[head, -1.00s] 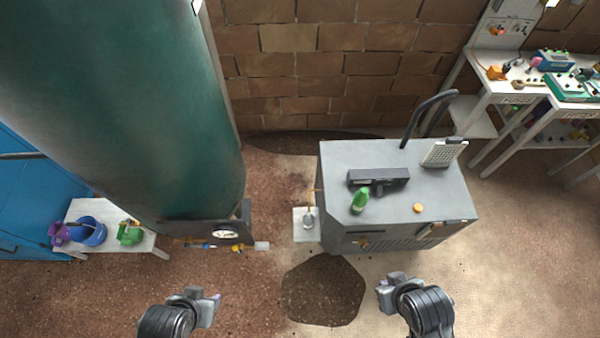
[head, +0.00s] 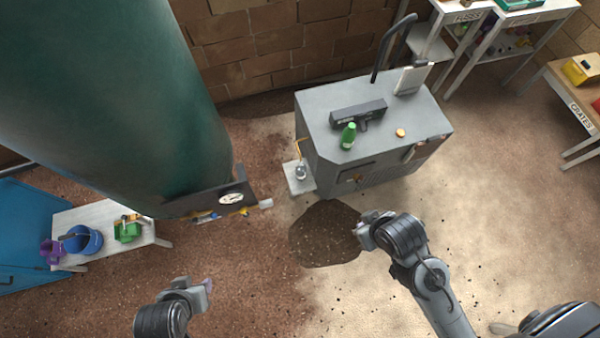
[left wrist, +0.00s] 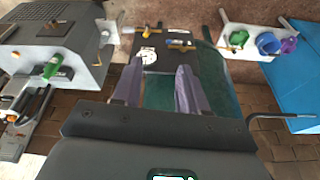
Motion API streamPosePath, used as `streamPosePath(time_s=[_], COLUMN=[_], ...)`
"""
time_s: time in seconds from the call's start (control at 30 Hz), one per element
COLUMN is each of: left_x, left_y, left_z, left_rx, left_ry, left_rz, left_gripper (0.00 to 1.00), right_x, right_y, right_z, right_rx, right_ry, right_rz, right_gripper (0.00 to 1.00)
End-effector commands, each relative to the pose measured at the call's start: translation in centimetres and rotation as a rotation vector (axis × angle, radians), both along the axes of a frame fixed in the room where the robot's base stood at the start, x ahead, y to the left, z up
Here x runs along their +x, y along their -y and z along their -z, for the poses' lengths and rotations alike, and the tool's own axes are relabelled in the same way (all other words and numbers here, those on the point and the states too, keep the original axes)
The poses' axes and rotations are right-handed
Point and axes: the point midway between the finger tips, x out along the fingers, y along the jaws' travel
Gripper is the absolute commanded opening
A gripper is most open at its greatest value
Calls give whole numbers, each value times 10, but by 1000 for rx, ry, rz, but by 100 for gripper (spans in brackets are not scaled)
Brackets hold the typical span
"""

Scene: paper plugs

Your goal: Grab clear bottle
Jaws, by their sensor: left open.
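A small clear-looking bottle (head: 300,171) stands on a low white stand (head: 296,186) left of the grey cabinet in the head view; its details are too small to tell. My left gripper (head: 208,286) is at the lower left, well short of both bottles. In the left wrist view its two fingers (left wrist: 158,68) are apart with nothing between them. My right gripper (head: 364,232) is over the dark floor patch, apart from the bottles; its jaws are unclear.
The grey cabinet (head: 322,101) carries a black device (head: 350,115) and an orange-yellow round thing (head: 400,133). A big green tank (head: 100,100) fills the upper left. A white bench (head: 149,229) holds a blue bucket (head: 85,240). Open floor lies in front.

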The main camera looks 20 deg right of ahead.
Motion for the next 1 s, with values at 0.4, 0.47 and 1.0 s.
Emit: streamPosePath(time_s=[0.4,0.47,1.0], left_x=[0,0,0], left_y=[-3,-4,-2], left_z=[0,0,0], left_rx=[12,14,4], left_ry=[1,1,0], left_rz=[5,7,0], left_gripper=[44,53,94], right_x=[0,0,0], right_y=[0,-1,-2], right_z=[0,0,0], right_rx=[1,2,7], right_ry=[1,1,1], right_rz=[0,0,3], right_gripper=[0,0,0])
